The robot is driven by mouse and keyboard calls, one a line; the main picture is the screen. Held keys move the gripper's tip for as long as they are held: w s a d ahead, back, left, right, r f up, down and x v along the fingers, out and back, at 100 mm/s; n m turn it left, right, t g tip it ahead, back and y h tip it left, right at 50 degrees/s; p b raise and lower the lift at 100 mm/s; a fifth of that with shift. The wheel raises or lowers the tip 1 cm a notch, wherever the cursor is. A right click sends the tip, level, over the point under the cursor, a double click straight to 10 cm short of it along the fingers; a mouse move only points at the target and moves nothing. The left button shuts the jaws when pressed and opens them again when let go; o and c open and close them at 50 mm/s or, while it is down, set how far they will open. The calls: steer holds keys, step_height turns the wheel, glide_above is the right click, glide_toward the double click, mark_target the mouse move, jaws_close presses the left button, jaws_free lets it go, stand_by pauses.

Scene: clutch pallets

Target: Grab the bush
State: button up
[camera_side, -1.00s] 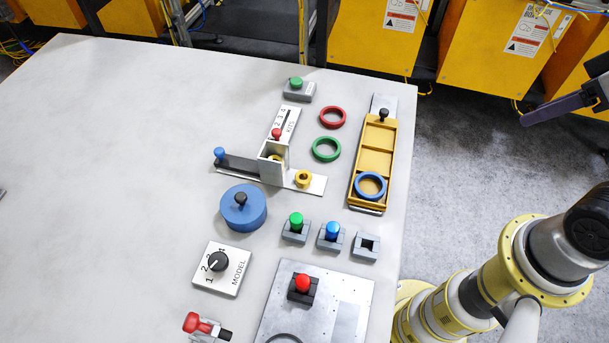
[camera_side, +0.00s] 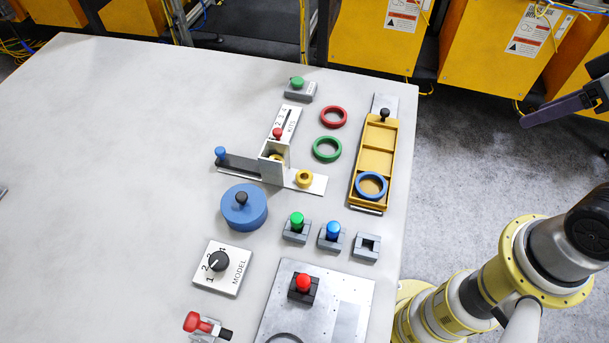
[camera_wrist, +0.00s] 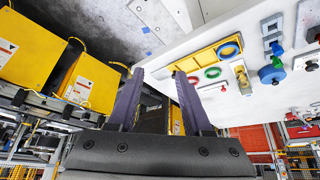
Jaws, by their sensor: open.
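The bush appears to be the small yellow ring (camera_side: 304,179) on the right end of the metal strip (camera_side: 318,186). In the wrist view the strip (camera_wrist: 243,80) is small and far off, and the ring is hard to make out. My gripper (camera_wrist: 157,80) is open and empty in the wrist view, its two dark purple fingers apart. In the side view one finger (camera_side: 553,110) shows at the right edge, off the table and well away from the bush.
An upright metal bracket (camera_side: 272,165) stands just left of the bush. A green ring (camera_side: 327,149) and red ring (camera_side: 333,117) lie behind it. A yellow tray (camera_side: 376,160) holding a blue ring (camera_side: 371,186) is to the right. The table's (camera_side: 110,180) left side is mostly clear.

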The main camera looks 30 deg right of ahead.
steer(key=w+a+r+n, duration=0.2)
steer(key=w+r+n, duration=0.4)
steer(key=r, duration=0.1)
steer(key=n+g, duration=0.6)
steer(key=n, duration=0.6)
glide_above(305, 172)
step_height(305, 172, down, 13)
steer(key=f, duration=0.8)
steer(key=shift+s+f, duration=0.25)
steer(key=f, duration=0.5)
steer(key=shift+s+a, duration=0.1)
steer(key=shift+a, duration=0.15)
